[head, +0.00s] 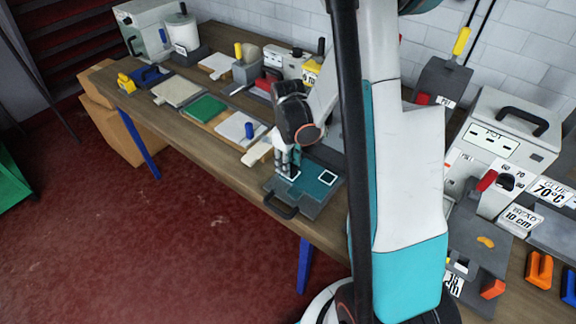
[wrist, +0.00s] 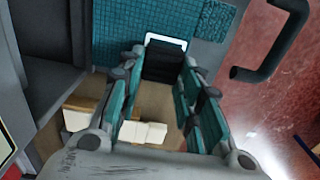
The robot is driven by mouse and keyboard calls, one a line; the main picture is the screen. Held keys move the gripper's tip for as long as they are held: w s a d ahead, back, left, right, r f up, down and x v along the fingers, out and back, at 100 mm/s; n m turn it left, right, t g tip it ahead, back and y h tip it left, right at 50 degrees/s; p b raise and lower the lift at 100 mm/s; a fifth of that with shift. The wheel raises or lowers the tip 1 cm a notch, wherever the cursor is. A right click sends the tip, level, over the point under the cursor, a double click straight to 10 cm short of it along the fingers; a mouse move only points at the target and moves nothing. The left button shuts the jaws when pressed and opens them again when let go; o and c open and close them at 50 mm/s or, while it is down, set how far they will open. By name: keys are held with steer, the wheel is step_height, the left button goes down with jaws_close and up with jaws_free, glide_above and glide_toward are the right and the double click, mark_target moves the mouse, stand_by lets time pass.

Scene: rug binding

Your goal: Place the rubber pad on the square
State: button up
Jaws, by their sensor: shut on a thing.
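My gripper (head: 287,168) is low over the teal mat (head: 312,190) on a dark grey handled board at the bench's front edge. In the wrist view, its two teal-lined fingers (wrist: 160,78) are closed on a dark block, seemingly the rubber pad (wrist: 163,64). A white-outlined square (wrist: 166,40) shows just past the pad's far edge; the pad and fingers hide the rest of it. I cannot tell whether the pad touches the mat.
The board's black handle (head: 281,206) sticks out over the bench edge; it also shows in the wrist view (wrist: 275,42). A white block with a blue knob (head: 240,128) and a green pad (head: 203,110) lie to the left. A grey machine (head: 500,135) stands at right.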

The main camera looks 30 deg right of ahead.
steer(key=shift+f, duration=0.4)
steer(key=shift+f, duration=0.15)
steer(key=o, duration=0.9)
step_height(320, 180, up, 12)
steer(key=p, duration=0.2)
steer(key=shift+r+p, duration=0.2)
steer(key=shift+p, duration=0.15)
